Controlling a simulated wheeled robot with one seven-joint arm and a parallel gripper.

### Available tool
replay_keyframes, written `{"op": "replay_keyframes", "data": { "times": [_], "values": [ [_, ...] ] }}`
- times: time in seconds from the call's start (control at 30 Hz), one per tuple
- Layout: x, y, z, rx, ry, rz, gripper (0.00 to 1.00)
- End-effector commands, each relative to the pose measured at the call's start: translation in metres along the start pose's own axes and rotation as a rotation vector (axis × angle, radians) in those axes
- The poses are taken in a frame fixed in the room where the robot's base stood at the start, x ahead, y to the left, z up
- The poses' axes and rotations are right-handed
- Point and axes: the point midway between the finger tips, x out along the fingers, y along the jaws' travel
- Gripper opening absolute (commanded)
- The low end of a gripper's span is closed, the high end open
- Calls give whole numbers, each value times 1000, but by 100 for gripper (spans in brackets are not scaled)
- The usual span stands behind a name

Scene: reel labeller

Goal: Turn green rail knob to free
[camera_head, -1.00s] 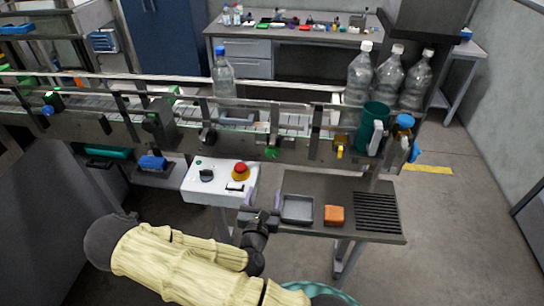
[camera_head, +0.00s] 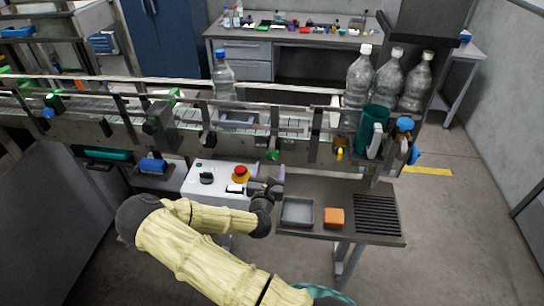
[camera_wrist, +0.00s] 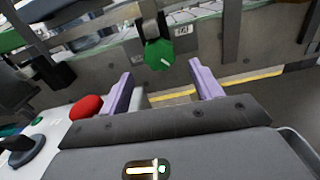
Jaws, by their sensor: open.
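The green rail knob (camera_head: 272,155) sits on the front side of the conveyor, below the rail, in the head view. In the wrist view the green knob (camera_wrist: 159,55) is ahead of and a little above my gripper, between the lines of its two fingers, with a pale mark on its face. My gripper (camera_wrist: 163,82) is open, with purple fingers spread and nothing between them. In the head view my gripper (camera_head: 267,186) is just below the knob and apart from it, beside the white control box.
The white control box (camera_head: 214,193) with a red button (camera_head: 241,174) and black knob stands left of my gripper. A side table holds a grey tray (camera_head: 297,212), an orange block (camera_head: 334,217) and a black grille. Bottles and a teal jug (camera_head: 371,128) stand on the conveyor's right end.

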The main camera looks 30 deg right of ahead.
Motion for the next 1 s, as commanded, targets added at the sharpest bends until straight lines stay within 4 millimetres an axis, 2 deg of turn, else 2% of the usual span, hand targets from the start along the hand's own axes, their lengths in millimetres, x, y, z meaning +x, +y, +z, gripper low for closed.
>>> {"op": "replay_keyframes", "data": {
  "times": [0.1, 0.3, 0.43, 0.67, 0.7, 0.9, 0.93, 1.0],
  "values": [
    [22, 0, 2, 0, -2, 0, 64],
    [49, 0, 1, 0, 0, 1, 64],
    [55, 1, 0, 0, 0, 2, 64],
    [56, 1, 0, 0, 0, 2, 64],
    [56, 1, 0, 0, 0, 1, 62],
    [56, 1, 0, 0, 0, 1, 23],
    [56, 1, 0, 0, 0, 1, 20],
    [56, 0, 0, 0, 0, 1, 20]
  ]
}}
